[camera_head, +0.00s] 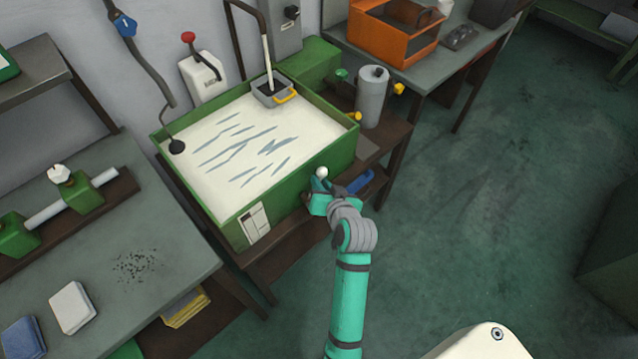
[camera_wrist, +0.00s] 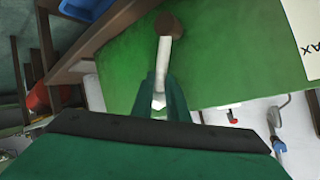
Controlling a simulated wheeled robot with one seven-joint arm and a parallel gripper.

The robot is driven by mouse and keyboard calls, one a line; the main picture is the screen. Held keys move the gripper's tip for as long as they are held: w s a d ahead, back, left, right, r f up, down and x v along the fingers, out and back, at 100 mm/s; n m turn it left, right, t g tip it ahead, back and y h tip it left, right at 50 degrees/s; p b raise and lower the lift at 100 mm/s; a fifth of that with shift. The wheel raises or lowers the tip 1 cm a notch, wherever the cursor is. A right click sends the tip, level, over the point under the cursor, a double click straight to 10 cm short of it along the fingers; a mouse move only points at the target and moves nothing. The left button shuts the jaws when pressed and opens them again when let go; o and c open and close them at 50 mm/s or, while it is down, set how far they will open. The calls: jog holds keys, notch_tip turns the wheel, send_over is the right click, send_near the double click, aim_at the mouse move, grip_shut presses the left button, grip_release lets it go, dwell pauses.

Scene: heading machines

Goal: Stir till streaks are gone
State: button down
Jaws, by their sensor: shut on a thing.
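The green tank (camera_head: 237,237) holds pale cream liquid (camera_head: 205,180) with several grey-blue streaks (camera_head: 230,150) across its surface. My gripper (camera_head: 321,192) is outside the tank's front wall, near its right end. It is shut on a pale rod (camera_wrist: 163,65) with a brown rounded end (camera_wrist: 168,25), seen against the green wall in the wrist view. I cannot tell whether that end touches or is fixed to the wall. A white knob (camera_head: 321,172) shows at my gripper in the head view.
A grey box with a yellow handle (camera_head: 273,92) sits at the back. A grey cylinder (camera_head: 371,97) stands right of the tank. Floor to the right is clear.

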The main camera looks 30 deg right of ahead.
jog(key=c, duration=2)
grip_release()
jog(key=v, duration=1)
jog(key=shift+s+r, duration=0.2)
jog(key=shift+s, duration=0.15)
